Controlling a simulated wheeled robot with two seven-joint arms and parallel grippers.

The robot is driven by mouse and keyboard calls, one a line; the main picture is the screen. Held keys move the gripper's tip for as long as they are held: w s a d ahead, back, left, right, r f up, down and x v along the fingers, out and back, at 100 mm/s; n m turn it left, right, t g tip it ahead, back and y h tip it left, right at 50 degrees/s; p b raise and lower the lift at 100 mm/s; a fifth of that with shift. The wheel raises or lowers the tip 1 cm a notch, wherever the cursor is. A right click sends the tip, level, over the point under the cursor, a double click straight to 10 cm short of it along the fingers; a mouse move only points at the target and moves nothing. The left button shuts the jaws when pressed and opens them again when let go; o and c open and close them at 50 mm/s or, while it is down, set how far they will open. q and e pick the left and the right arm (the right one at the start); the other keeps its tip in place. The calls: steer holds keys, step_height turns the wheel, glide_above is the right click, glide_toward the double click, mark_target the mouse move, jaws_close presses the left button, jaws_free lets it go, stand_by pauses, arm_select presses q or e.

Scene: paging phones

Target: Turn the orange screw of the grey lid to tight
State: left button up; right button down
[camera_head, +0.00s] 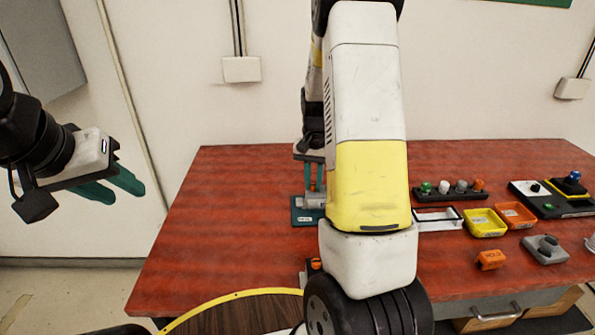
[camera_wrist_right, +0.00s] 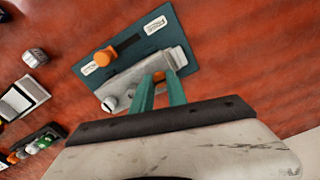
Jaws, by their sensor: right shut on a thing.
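A teal plate (camera_wrist_right: 180,30) lies on the red table and carries a grey lid (camera_wrist_right: 130,78). An orange screw (camera_wrist_right: 158,76) on the lid sits between the fingertips of my right gripper (camera_wrist_right: 161,88), which is shut on it. In the head view the orange screw (camera_head: 314,184) shows between the teal fingers, above the grey lid (camera_head: 315,200) and the teal plate (camera_head: 299,213). My right arm hides the plate's right part there. My left gripper (camera_head: 126,187) is empty, with its fingers apart, left of the table.
An orange knob (camera_wrist_right: 104,56) with a dark bar sits on the plate beside the lid. To the right are a row of knobs (camera_head: 460,187), a yellow tray (camera_head: 485,223), an orange tray (camera_head: 516,215), an orange block (camera_head: 490,260) and a grey block (camera_head: 546,250). The table's left side is clear.

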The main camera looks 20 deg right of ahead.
mark_target(313, 185)
steer(key=c, duration=1.3)
jaws_free()
steer(key=shift+r, duration=3.9)
steer(key=s+a+r+n+t, duration=0.2)
steer(key=s+a+r, duration=0.2)
steer(key=s, duration=0.3)
steer(key=s+a+r+n+t+y, duration=0.1)
steer(key=s+a+r+n+t, duration=0.1)
steer(key=s+a+r, duration=0.2)
steer(key=s+a+r+n+t+y, duration=0.1)
steer(key=s+a+r+n+t, duration=0.1)
steer(key=s+a+r, duration=0.2)
steer(key=s+r, duration=0.3)
steer(key=s, duration=0.4)
steer(key=shift+a+n, duration=0.3)
steer(key=shift+n, duration=0.1)
